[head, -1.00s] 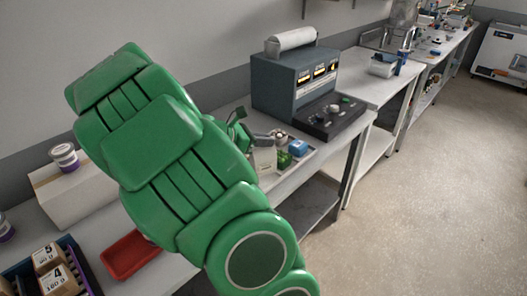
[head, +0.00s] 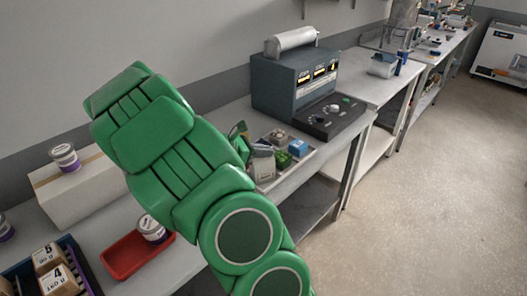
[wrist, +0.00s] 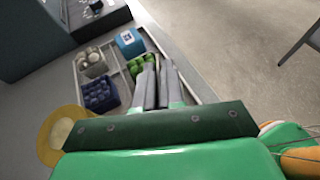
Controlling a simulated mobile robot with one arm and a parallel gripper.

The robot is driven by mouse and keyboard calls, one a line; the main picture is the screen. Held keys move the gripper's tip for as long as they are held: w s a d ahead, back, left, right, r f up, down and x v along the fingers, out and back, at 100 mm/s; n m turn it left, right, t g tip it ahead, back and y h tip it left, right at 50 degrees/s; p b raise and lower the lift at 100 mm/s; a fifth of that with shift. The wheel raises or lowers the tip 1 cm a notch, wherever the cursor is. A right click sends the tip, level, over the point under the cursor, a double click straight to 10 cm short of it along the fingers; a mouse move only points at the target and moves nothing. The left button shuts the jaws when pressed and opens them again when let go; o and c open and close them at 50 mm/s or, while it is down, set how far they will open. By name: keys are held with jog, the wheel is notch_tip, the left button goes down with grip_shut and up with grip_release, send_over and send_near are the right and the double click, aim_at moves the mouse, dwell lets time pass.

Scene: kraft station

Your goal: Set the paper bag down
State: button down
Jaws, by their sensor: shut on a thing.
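My gripper (wrist: 162,88) shows in the wrist view as two grey fingers close together over the divided tray (wrist: 184,78). Its fingers also show in the head view (head: 262,166), low at the tray's near left part. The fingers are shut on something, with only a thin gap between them. The paper bag itself is not clearly made out in either view; what the fingers hold is mostly hidden by them and by my green wrist.
The tray holds a blue box (wrist: 129,42), a dark blue crate (wrist: 99,94), a beige box (wrist: 91,62) and green items (wrist: 142,66). A grey machine (head: 295,83) stands behind. A red tray (head: 122,257) with a jar (head: 151,228) lies left. The floor is open right.

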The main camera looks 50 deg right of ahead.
jog(key=c, duration=1.2)
grip_release()
jog(key=shift+f, duration=0.1)
jog(key=shift+c, duration=0.2)
jog(key=v, duration=1.2)
jog(key=shift+a, duration=0.1)
